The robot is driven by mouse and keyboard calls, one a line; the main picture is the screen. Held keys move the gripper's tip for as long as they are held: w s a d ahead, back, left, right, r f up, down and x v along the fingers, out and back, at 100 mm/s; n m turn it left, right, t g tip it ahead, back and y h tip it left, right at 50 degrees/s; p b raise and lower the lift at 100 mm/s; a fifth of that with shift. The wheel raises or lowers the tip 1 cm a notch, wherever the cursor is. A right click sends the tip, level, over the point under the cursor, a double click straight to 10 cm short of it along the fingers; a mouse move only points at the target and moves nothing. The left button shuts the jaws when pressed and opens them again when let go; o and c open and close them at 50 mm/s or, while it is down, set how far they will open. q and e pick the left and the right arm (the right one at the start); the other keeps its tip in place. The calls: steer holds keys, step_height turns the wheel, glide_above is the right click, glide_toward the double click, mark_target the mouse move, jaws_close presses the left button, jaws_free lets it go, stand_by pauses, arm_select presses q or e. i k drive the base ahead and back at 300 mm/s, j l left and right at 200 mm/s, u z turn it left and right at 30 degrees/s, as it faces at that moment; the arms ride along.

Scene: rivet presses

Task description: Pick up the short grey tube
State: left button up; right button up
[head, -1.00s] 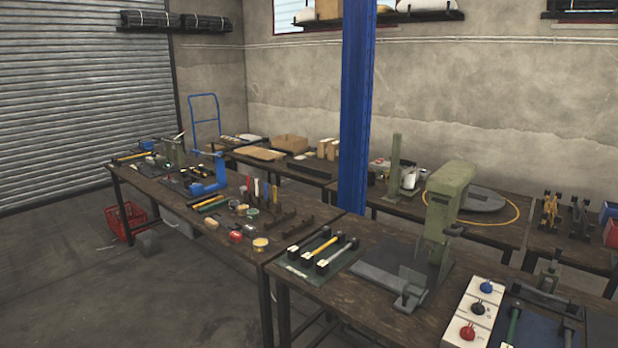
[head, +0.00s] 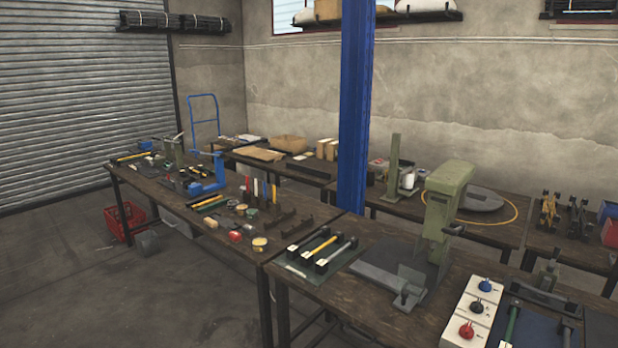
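A grey tube (head: 341,250) rests on black holders on a dark green mat (head: 296,270), on the near workbench left of the green press. It lies beside a yellow tube (head: 320,246), roughly parallel to it and apart from it. A further dark tube lies to its left on the same mat. I cannot tell for sure from here which grey tube is the short one. Neither of my grippers is in view.
The green press (head: 447,205) stands on the near workbench (head: 345,297). A box with coloured knobs (head: 472,312) and a green tube (head: 513,325) are at the right. A blue post (head: 355,110) rises behind. Floor at the left is mostly open, with a red crate (head: 122,218).

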mark_target(570, 305)
steer(key=z, duration=1.4)
steer(key=i+l+z, duration=0.1)
steer(key=z, duration=0.15)
steer(key=l, duration=0.1)
